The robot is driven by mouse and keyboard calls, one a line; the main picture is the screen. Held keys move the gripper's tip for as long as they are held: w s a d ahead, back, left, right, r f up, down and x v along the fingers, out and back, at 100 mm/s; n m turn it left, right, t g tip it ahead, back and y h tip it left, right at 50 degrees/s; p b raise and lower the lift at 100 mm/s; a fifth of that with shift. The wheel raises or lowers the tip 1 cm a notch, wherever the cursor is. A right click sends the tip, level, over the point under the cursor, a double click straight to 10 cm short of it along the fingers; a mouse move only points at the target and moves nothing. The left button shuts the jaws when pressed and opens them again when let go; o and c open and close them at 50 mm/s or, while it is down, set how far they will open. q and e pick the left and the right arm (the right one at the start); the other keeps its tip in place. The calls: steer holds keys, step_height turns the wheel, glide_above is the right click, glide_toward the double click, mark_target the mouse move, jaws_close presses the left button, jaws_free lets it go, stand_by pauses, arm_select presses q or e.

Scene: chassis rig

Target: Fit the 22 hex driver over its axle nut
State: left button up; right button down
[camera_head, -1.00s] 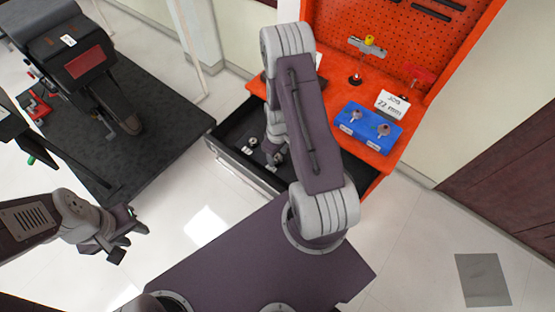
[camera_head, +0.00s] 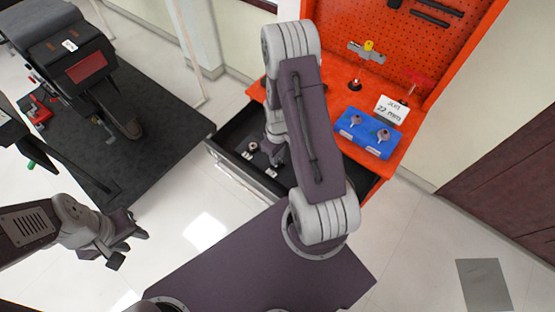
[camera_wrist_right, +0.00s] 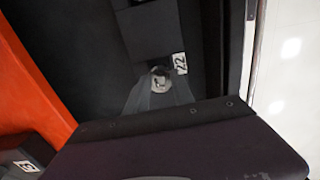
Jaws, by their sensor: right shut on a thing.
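My right gripper (camera_wrist_right: 161,92) is low inside the open black drawer (camera_head: 232,158). In the right wrist view its grey fingers are shut on a small round pale metal piece, the 22 hex driver (camera_wrist_right: 160,79), beside a white "22" label (camera_wrist_right: 180,64). Whether it still touches the drawer floor cannot be told. In the head view my right arm hides most of this gripper. My left gripper (camera_head: 129,247) is open and empty above the floor at the left. I cannot make out the axle nut; the dark chassis rig (camera_head: 82,62) stands at the upper left.
A blue block (camera_head: 368,143) with two metal pieces and a "22 mm" card (camera_head: 391,109) stand on the orange bench (camera_head: 337,92). White floor lies clear between drawer and rig mat.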

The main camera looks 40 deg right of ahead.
steer(key=s+r+p, duration=0.8)
steer(key=s+p, duration=0.2)
steer(key=s, duration=0.1)
steer(key=shift+s+p, duration=0.35)
steer(key=shift+s, duration=0.05)
steer(key=shift+r+p, duration=2.3)
steer(key=shift+r, duration=0.2)
